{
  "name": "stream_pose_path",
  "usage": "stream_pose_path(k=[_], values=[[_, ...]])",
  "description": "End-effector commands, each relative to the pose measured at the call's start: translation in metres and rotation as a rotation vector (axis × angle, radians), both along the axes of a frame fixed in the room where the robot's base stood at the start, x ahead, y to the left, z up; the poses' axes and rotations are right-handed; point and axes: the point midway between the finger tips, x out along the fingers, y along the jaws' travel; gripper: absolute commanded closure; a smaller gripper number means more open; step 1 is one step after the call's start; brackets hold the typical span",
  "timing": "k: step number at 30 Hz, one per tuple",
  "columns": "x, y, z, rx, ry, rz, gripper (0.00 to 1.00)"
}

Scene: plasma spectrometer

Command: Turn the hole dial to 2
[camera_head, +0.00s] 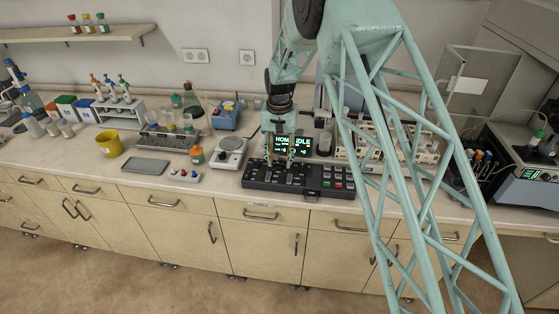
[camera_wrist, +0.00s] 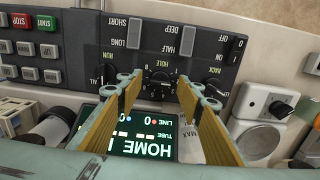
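The control panel (camera_head: 258,184) is a dark box on the bench, below a screen (camera_head: 324,143). In the wrist view the panel is upside down. Its black HOLE dial (camera_wrist: 158,88) sits in the middle of a numbered scale; I cannot read its setting for sure. My gripper (camera_head: 280,163) points down over the panel. In the wrist view its two yellow fingers (camera_wrist: 162,88) are apart, one on each side of the HOLE dial, with a gap to it. Whether the tips are at the dial's height I cannot tell.
The RUN dial (camera_wrist: 107,71) and RACK dial (camera_wrist: 214,89) flank the HOLE dial closely. Start and stop buttons (camera_wrist: 33,22) are on the same panel.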

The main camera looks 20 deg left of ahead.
Motion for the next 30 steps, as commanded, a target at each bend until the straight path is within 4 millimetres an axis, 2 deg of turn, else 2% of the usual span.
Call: stream_pose_path(k=[5,11,24,30], values=[[0.0,0.0,0.007,0.001,-0.001,0.0,0.66],[0.001,0.0,0.024,0.001,-0.002,0.0,0.66],[0.001,0.0,0.086,0.002,-0.003,0.0,0.66],[0.0,0.0,0.108,0.001,-0.001,0.0,0.66]])
